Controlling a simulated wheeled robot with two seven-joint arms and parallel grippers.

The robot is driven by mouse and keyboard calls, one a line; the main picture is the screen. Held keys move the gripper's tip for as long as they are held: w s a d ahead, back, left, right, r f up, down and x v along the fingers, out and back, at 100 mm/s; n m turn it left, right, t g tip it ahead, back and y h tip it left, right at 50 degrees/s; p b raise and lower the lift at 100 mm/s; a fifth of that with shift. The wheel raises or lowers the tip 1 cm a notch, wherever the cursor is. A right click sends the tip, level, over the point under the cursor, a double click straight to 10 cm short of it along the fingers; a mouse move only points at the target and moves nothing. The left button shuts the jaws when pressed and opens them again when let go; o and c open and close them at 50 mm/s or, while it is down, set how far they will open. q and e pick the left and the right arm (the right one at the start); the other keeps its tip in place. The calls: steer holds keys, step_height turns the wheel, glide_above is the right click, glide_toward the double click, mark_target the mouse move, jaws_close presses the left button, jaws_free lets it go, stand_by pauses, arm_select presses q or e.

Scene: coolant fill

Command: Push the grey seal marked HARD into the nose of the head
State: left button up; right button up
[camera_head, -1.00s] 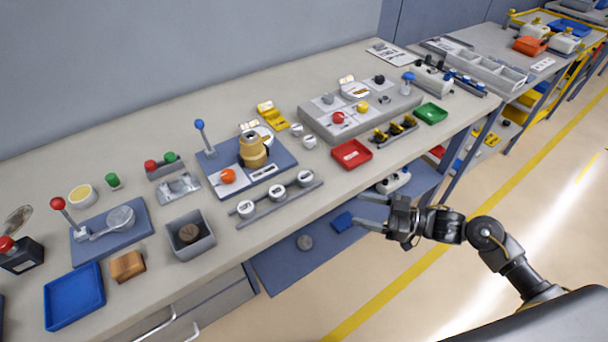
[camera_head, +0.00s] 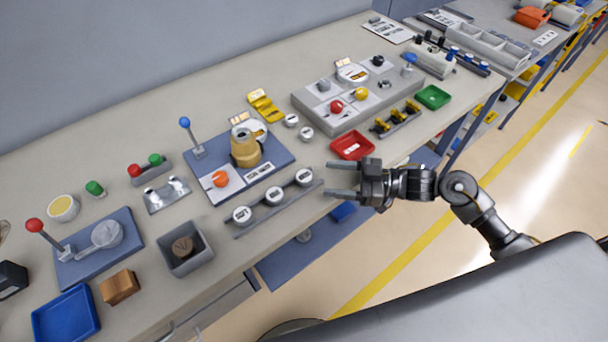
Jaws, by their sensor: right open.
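Three round pale grey seals with dark-lettered faces stand in a row on a grey rack (camera_head: 258,218): a left one (camera_head: 242,215), a middle one (camera_head: 274,195) and a right one (camera_head: 304,177). The lettering is too small to tell which is HARD. A tan, stepped cylindrical piece (camera_head: 245,152), apparently the head, stands on a blue base plate (camera_head: 206,178) behind the rack. My right gripper (camera_head: 328,180) is open and empty, fingers pointing left, just right of the right seal and apart from it. My left gripper is not in view.
A blue-knobbed lever (camera_head: 185,123) and an orange knob (camera_head: 220,179) are on the base plate. Two small round pieces (camera_head: 291,120) lie behind. A red tray (camera_head: 351,146) is behind my right gripper. A grey bin (camera_head: 185,263) stands left of the rack.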

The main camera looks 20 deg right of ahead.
mark_target(311, 176)
steer(key=shift+w+a, duration=0.25)
steer(key=shift+a, duration=0.25)
steer(key=shift+w+a, duration=0.1)
steer(key=shift+a, duration=0.15)
steer(key=p+x, duration=0.1)
steer(key=x, duration=0.2)
steer(key=shift+w+a+p, duration=0.25)
steer(key=shift+a+p, duration=0.05)
steer(key=shift+p, duration=0.1)
steer(key=shift+w+a+f, duration=0.1)
steer(key=shift+a+f, duration=0.1)
steer(key=shift+a, duration=0.2)
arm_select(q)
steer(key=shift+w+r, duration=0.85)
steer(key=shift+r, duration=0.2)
arm_select(e)
steer(key=shift+d, duration=0.1)
steer(key=c, duration=1.1)
steer(key=shift+o, duration=0.2)
steer(key=shift+r, duration=0.1)
